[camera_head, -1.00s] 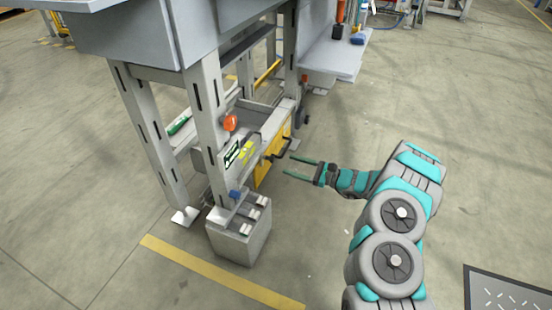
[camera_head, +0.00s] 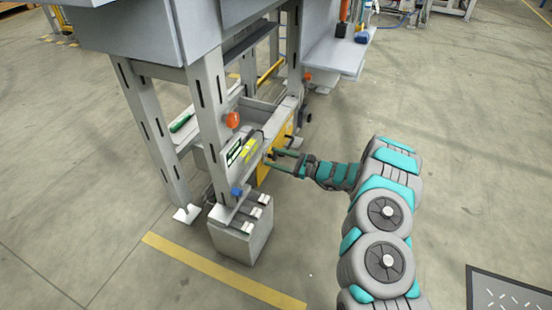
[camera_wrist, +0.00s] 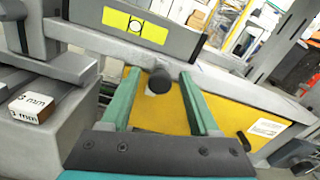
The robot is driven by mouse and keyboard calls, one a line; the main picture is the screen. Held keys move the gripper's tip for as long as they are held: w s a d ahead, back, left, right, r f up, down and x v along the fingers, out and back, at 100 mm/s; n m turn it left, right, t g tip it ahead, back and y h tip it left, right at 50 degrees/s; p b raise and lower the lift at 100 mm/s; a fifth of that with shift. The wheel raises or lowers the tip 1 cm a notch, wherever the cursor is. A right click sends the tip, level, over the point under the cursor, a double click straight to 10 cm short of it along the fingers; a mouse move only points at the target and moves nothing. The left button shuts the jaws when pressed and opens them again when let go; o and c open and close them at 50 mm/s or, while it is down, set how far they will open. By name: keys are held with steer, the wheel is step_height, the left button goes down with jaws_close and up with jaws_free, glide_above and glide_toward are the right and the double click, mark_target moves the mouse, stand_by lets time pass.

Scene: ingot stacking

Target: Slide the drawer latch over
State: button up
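The latch shows as a dark round knob (camera_wrist: 159,82) in front of the yellow drawer front (camera_wrist: 235,118) in the wrist view. My gripper (camera_wrist: 158,73) is open, with one green finger on each side of the knob. A gap shows between the knob and each finger. In the head view, my gripper (camera_head: 271,159) reaches the yellow front (camera_head: 263,173) under the bench, and its fingertips hide most of the latch.
A grey block with small bars (camera_head: 241,232) stands by the near bench leg (camera_head: 208,115). An orange knob (camera_head: 233,119) and a blue part (camera_head: 236,192) stick out from that leg. The floor right of the bench is clear around my arm.

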jaws_close()
stand_by(1.2)
